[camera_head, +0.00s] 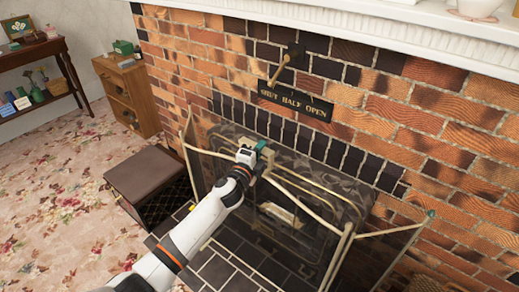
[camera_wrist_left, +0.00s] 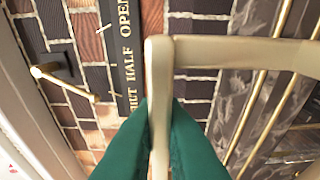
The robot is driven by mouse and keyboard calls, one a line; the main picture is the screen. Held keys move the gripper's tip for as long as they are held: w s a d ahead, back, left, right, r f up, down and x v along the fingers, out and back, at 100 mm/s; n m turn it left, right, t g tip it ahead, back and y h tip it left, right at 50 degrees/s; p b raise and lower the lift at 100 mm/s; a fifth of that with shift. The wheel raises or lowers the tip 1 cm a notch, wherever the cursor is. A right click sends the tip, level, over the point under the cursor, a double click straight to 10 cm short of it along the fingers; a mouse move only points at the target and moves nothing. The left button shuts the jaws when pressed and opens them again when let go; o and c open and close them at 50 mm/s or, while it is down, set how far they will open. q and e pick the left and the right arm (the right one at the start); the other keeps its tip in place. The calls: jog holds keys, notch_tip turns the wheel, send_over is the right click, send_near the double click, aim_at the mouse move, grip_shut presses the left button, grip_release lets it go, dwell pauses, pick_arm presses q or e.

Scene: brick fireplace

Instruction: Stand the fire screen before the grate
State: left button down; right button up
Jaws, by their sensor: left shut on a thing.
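The fire screen (camera_head: 345,243) has a pale brass frame, a see-through dark middle panel and angled side wings. It is in front of the fireplace opening in the head view. My left gripper (camera_head: 262,151) is shut on the screen's top bar at its middle. In the left wrist view its green fingers (camera_wrist_left: 160,135) close around the pale bar (camera_wrist_left: 240,50). The grate (camera_head: 283,215) shows only dimly through the panel, behind the screen. I cannot tell whether the screen's feet touch the hearth. My right gripper is not in view.
Dark hearth tiles (camera_head: 217,270) lie below the screen. A brown-topped box (camera_head: 147,178) stands to its left. A "SHUT HALF OPEN" plate (camera_head: 295,101) with a brass lever (camera_head: 287,66) is on the brick wall above. Flowered carpet (camera_head: 60,190) is clear at left.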

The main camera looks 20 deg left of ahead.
pick_arm(q)
jog(key=shift+r, duration=0.4)
jog(key=c, duration=1.5)
grip_release()
jog(key=shift+s+d, duration=0.1)
jog(key=shift+o, duration=1.3)
jog(key=shift+s+f, duration=0.1)
jog(key=shift+f, duration=0.45)
jog(key=shift+o, duration=0.6)
jog(key=shift+r, duration=0.15)
jog(key=shift+r, duration=0.1)
